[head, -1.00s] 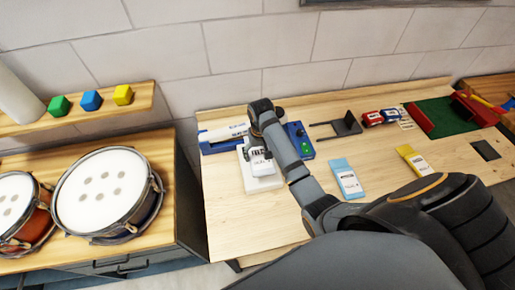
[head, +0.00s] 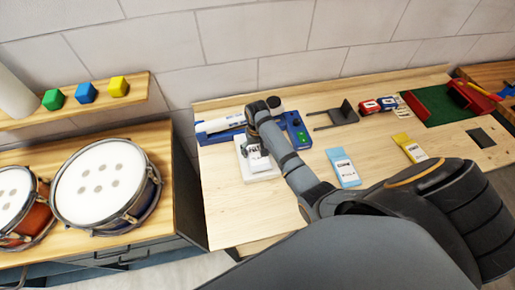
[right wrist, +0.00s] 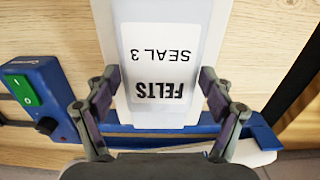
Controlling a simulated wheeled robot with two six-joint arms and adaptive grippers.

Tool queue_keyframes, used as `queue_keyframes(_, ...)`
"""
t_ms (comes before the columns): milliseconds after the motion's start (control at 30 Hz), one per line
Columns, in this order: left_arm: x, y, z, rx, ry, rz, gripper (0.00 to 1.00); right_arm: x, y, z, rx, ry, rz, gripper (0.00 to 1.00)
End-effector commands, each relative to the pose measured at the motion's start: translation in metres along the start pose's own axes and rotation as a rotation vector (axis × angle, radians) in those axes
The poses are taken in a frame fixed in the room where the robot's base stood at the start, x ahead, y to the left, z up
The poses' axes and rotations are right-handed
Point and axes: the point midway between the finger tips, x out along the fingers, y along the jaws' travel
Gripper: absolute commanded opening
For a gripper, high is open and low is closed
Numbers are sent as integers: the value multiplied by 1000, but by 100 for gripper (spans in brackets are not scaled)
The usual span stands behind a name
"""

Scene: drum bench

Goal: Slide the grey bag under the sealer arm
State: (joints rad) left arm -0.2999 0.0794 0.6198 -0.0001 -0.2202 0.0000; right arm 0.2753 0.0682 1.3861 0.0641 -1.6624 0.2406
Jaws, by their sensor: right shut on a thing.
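The pale grey bag (head: 260,163) has a white label. In the right wrist view the bag (right wrist: 165,20) reads "FELTS SEAL 3" upside down. My right gripper (right wrist: 160,105) is shut on it, one finger at each side; in the head view the gripper (head: 256,148) partly hides it. The sealer (head: 222,124) has a blue base and a long white arm, with a blue switch box at its right end. In the wrist view the bag's lower edge meets the blue sealer bar (right wrist: 195,132). I cannot tell whether it is under the arm. My left gripper is not in view.
A white pad (head: 262,176) lies below the bag. A light blue packet (head: 343,167) and a yellow packet (head: 410,148) lie to the right.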

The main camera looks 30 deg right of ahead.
Motion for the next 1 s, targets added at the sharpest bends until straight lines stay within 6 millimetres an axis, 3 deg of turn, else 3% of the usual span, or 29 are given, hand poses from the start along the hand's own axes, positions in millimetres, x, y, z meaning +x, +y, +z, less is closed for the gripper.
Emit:
queue_keyframes(167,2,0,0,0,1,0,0,11,0,-4,0,3,0,49)
queue_keyframes(1000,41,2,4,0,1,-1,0,13,0,-63,0,2,0,49)
